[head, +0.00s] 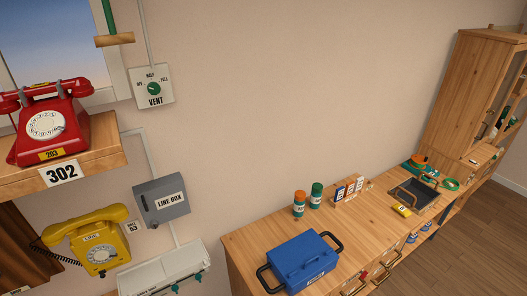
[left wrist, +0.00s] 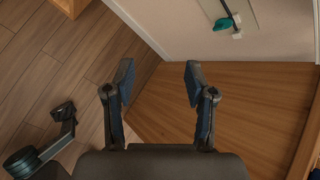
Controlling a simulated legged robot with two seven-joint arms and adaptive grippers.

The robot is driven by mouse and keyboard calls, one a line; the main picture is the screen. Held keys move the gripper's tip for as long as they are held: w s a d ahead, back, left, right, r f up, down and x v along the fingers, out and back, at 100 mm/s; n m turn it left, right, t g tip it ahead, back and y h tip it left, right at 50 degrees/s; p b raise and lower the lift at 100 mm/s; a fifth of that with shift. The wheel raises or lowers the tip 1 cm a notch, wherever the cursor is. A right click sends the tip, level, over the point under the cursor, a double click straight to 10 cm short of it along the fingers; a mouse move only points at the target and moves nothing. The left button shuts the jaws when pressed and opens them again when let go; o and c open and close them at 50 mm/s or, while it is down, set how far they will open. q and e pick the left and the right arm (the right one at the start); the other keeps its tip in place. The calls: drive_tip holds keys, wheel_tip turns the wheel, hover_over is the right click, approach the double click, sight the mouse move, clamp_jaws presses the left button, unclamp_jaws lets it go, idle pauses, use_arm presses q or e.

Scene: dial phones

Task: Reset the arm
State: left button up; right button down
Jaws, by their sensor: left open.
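My left gripper (left wrist: 158,95) shows in the left wrist view with its two fingers spread apart and nothing between them. Behind the fingers are the wooden floor, a pale wall and a wooden surface. Neither gripper shows in the head view, and my right gripper is in neither view. In the head view a red dial phone (head: 46,122) sits on a wooden shelf labelled 302 at the left.
A grey line box (head: 162,200) and a vent dial (head: 153,89) are on the wall. A blue toolbox (head: 300,262), two bottles (head: 308,198) and a dark tray (head: 413,193) stand on the wooden cabinet (head: 245,245). A tall cabinet (head: 462,85) stands at the right. Floor (head: 480,235) beside it is clear.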

use_arm(q)
drive_tip(key=s+d+f+n+g+h+b, duration=0.3)
drive_tip(key=s+f+n, duration=0.5)
drive_tip(key=s+f, duration=0.85)
drive_tip(key=s+d+f+n+g, duration=0.1)
drive_tip(key=s+d+f+n, duration=0.2)
drive_tip(key=s, duration=0.8)
drive_tip(key=s+d+f+n+g+h+b, duration=0.1)
drive_tip(key=s+f+n, duration=0.5)
drive_tip(key=s, duration=0.6)
drive_tip(key=d+n+g, duration=0.1)
drive_tip(key=d, duration=0.1)
drive_tip(key=shift+s+d+g+b, duration=0.2)
drive_tip(key=shift+d+g+b, duration=0.1)
